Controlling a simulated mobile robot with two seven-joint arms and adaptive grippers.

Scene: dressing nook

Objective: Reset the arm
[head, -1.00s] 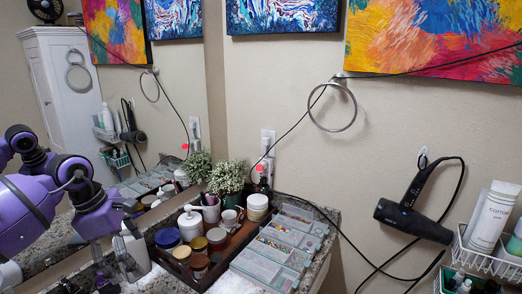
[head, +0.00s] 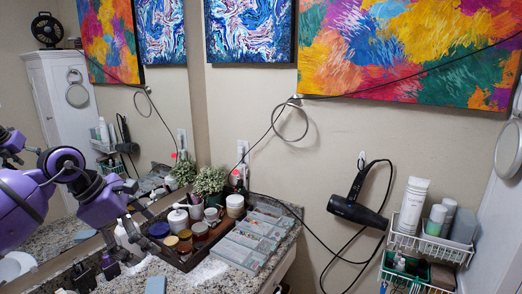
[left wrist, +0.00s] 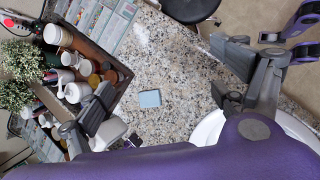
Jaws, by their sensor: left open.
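My left arm comes in from the left in the head view. Its gripper (head: 97,272) hangs fingers down, low over the left part of the counter. In the left wrist view the two fingers stand wide apart, and the gripper (left wrist: 160,78) is open with nothing between the fingertips. A small light blue block (left wrist: 149,98) lies on the counter below, apart from the fingers; it also shows at the bottom of the head view (head: 155,285). My right gripper cannot be made out in either view.
A mirror is behind. A hair dryer (head: 357,210) and wire baskets (head: 425,246) hang on the wall. The counter around the blue block is clear.

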